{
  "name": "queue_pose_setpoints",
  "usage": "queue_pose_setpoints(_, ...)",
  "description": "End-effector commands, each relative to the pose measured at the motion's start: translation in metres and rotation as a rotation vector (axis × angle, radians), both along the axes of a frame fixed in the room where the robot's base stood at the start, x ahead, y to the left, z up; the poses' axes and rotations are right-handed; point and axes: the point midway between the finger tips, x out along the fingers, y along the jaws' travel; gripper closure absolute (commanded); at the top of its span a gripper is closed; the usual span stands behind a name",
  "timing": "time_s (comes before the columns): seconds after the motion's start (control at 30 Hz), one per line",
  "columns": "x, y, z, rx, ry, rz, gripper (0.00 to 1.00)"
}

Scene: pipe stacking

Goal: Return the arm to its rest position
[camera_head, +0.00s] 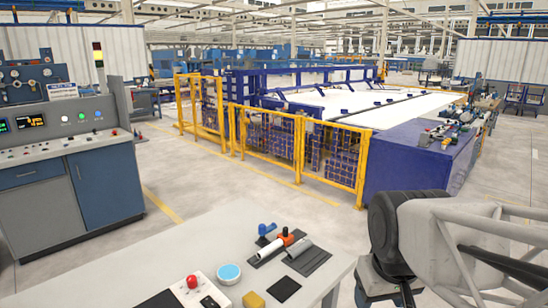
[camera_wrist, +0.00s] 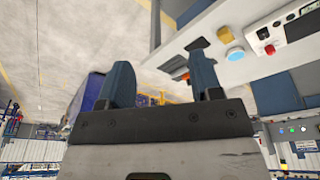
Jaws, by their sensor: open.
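My gripper (camera_wrist: 160,64) shows in the wrist view with its two dark blue fingers apart and nothing between them. In the head view my arm (camera_head: 455,235) is at the lower right, to the right of the worktable (camera_head: 190,242), and I cannot make out the fingers there. Pale pipes (camera_head: 299,246) lie on a dark mat (camera_head: 313,264) near the table's right side. A blue fitting (camera_head: 266,230) and an orange fitting (camera_head: 286,237) are at their far end. In the wrist view a finger partly hides the things on the table.
The table also holds a light blue disc (camera_head: 229,273), a white box with a red button (camera_head: 192,281), a yellow block (camera_head: 254,299) and a black square (camera_head: 284,289). A control console (camera_head: 70,160) stands at left. Yellow fencing (camera_head: 270,140) stands beyond open floor.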

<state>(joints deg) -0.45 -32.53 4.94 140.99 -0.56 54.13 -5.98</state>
Motion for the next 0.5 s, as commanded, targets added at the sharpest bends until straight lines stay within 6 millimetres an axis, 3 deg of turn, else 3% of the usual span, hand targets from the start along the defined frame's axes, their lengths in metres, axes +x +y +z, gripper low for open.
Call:
queue_pose_setpoints(0.2, -0.032, -0.004, -0.012, 0.021, -0.014, -0.106, 0.41)
queue_pose_setpoints(0.5, -0.04, -0.005, -0.016, 0.027, -0.015, -0.135, 0.41)
